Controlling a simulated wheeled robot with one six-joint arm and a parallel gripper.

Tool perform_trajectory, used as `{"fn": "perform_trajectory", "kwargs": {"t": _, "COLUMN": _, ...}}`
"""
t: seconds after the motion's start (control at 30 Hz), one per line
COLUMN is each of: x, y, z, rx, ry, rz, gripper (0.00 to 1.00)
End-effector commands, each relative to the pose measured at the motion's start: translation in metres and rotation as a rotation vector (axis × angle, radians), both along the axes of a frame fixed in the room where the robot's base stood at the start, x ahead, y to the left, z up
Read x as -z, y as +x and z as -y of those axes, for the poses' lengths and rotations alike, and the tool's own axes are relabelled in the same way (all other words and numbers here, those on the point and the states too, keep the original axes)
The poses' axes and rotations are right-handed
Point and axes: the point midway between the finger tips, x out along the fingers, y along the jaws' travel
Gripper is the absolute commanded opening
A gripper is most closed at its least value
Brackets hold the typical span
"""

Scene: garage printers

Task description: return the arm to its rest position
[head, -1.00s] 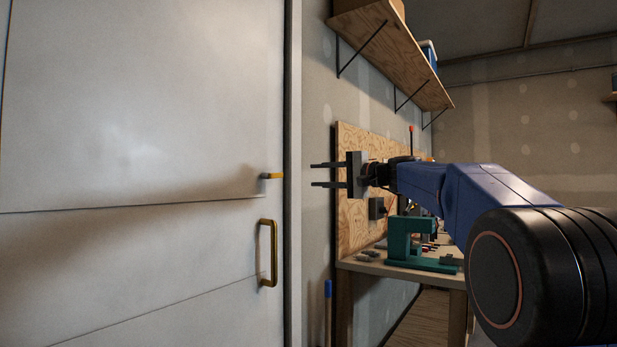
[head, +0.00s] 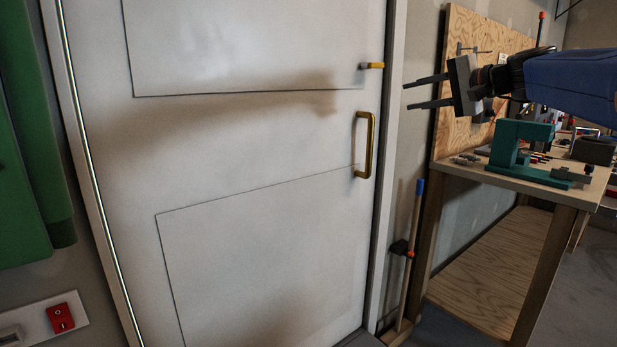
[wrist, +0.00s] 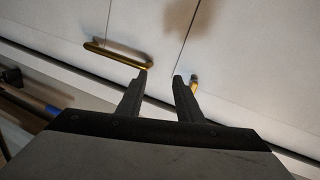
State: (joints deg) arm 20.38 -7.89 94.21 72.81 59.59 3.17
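My gripper (head: 428,92) is at the upper right of the head view, at the end of my blue arm. Its two dark fingers point left towards the door and stand apart with nothing between them. In the wrist view my gripper (wrist: 160,75) also shows open and empty, with the white door beyond the fingertips. The arm is stretched out in front of the workbench. Most of the arm is outside the head view.
A white door (head: 240,150) with a brass handle (head: 365,145) and a small brass lever (head: 372,66) is ahead. A workbench (head: 470,172) with a teal press (head: 510,150) stands right. A blue-tipped pole (head: 413,225) leans beside the door. A red switch (head: 61,318) is lower left.

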Motion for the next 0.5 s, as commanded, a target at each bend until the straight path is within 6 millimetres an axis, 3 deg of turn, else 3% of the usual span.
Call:
{"fn": "perform_trajectory", "kwargs": {"t": 0.03, "x": 0.021, "y": -0.021, "z": -0.015, "rx": -0.015, "ry": -0.056, "rz": -0.029, "gripper": 0.33}}
{"fn": "perform_trajectory", "kwargs": {"t": 0.2, "x": 0.098, "y": -0.085, "z": -0.046, "rx": -0.060, "ry": -0.256, "rz": -0.124, "gripper": 0.33}}
{"fn": "perform_trajectory", "kwargs": {"t": 0.5, "x": 0.233, "y": -0.210, "z": -0.064, "rx": -0.166, "ry": -0.627, "rz": -0.253, "gripper": 0.33}}
